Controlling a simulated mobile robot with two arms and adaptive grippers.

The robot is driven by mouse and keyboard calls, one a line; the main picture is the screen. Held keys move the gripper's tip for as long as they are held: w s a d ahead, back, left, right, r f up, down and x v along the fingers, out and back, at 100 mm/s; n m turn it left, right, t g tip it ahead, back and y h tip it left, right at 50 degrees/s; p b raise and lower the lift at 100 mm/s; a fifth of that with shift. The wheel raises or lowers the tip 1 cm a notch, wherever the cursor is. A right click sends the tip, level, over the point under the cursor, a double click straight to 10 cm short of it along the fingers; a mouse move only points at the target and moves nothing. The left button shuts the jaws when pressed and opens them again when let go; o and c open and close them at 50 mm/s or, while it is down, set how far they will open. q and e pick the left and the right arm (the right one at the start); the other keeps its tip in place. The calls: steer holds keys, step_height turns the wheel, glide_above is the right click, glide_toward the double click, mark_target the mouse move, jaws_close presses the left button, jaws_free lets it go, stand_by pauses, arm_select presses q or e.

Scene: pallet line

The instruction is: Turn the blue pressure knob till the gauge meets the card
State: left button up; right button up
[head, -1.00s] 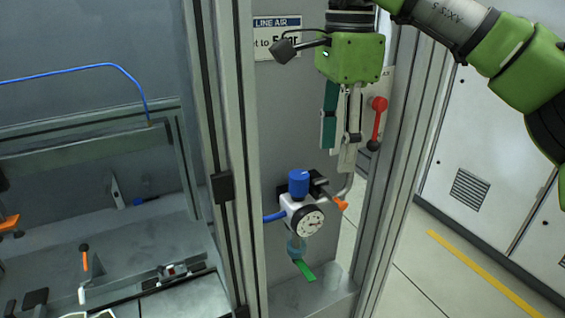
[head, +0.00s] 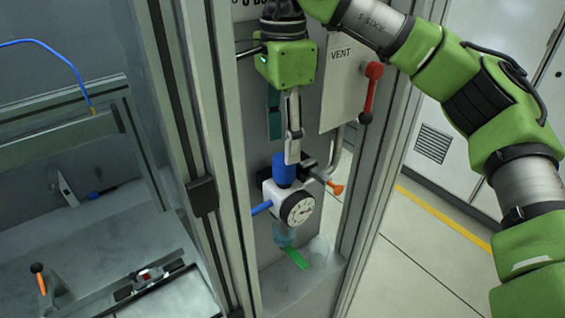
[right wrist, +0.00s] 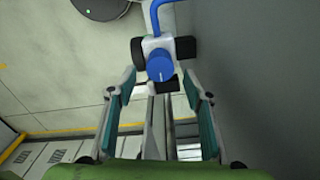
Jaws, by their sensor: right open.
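The blue pressure knob (head: 284,168) sits upright on top of the white regulator body inside the frame. In the right wrist view the knob (right wrist: 160,66) shows ahead of my open fingers, near the middle between them. The round white gauge (head: 298,208) faces out below the knob; its needle is too small to read. The card (head: 250,8) is mostly cut off at the top edge. My right gripper (head: 284,148) is open, pointing down just above the knob, with one finger partly overlapping it in the head view. Whether it touches cannot be told. My left gripper is not in view.
A grey VENT panel with a red lever (head: 371,92) stands right of the gripper. An orange-tipped handle (head: 335,187) sticks out right of the regulator. A blue hose (head: 262,208) leaves it to the left. Frame posts (head: 203,198) stand on both sides.

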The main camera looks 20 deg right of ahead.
mark_target(283, 158)
step_height(283, 158, down, 4)
steer(key=shift+f+p, duration=0.2)
steer(key=shift+p, duration=0.5)
steer(key=shift+s+f, duration=0.1)
steer(key=shift+f, duration=0.8)
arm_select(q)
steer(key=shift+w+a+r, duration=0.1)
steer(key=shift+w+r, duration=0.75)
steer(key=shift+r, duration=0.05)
arm_select(e)
steer(key=shift+c, duration=0.3)
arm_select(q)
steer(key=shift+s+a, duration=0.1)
arm_select(e)
steer(key=c, duration=1)
